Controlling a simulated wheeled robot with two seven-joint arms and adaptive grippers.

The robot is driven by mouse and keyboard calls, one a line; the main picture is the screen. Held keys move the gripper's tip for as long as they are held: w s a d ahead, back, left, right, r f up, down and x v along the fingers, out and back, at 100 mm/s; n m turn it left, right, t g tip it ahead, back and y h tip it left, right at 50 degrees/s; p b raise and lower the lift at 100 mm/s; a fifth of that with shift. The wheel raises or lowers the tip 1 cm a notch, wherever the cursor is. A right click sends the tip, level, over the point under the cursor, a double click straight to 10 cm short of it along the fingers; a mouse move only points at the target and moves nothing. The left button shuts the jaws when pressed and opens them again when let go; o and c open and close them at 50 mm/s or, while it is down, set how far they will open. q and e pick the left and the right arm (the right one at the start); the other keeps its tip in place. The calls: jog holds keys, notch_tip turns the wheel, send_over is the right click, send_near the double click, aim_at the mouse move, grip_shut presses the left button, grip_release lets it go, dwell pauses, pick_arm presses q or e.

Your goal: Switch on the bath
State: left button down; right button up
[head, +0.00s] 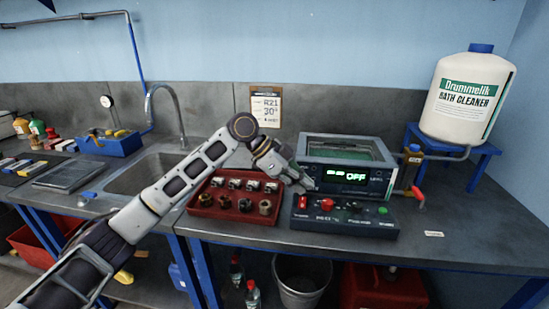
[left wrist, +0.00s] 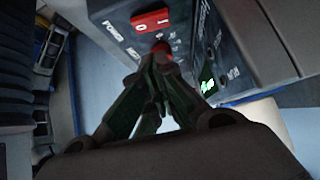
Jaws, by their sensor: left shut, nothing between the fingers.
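The bath (head: 345,147) stands at the back of the bench, and its front display (head: 350,176) reads OFF in green. In front of it is a dark control box (head: 345,222) with a red rocker switch (head: 302,202), a red knob (head: 328,204) and a green button (head: 383,210). My left gripper (head: 307,184) is shut and empty, just above the box's left end. In the left wrist view the rocker (left wrist: 151,20) shows 0 and I marks beside the word POWER. The fingertips (left wrist: 158,62) overlap the red knob (left wrist: 161,46); I cannot tell whether they touch it.
A red tray (head: 205,208) with several metal parts lies left of the box. A red-handled valve (head: 417,194) and a bath cleaner jug (head: 466,100) on a blue stand are to the right. The sink (head: 150,175) is left; the bench at front right is mostly clear.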

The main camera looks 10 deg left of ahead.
pick_arm(q)
jog(key=shift+r, duration=0.2)
jog(key=v, duration=1)
jog(key=shift+s+p, duration=0.25)
jog(key=shift+p, duration=0.2)
pick_arm(e)
jog(key=shift+s+d+f, duration=0.65)
jog(key=shift+s+f, duration=0.05)
jog(key=shift+s, duration=0.25)
pick_arm(q)
jog(key=shift+f, duration=0.1)
pick_arm(e)
jog(key=shift+c, duration=0.4)
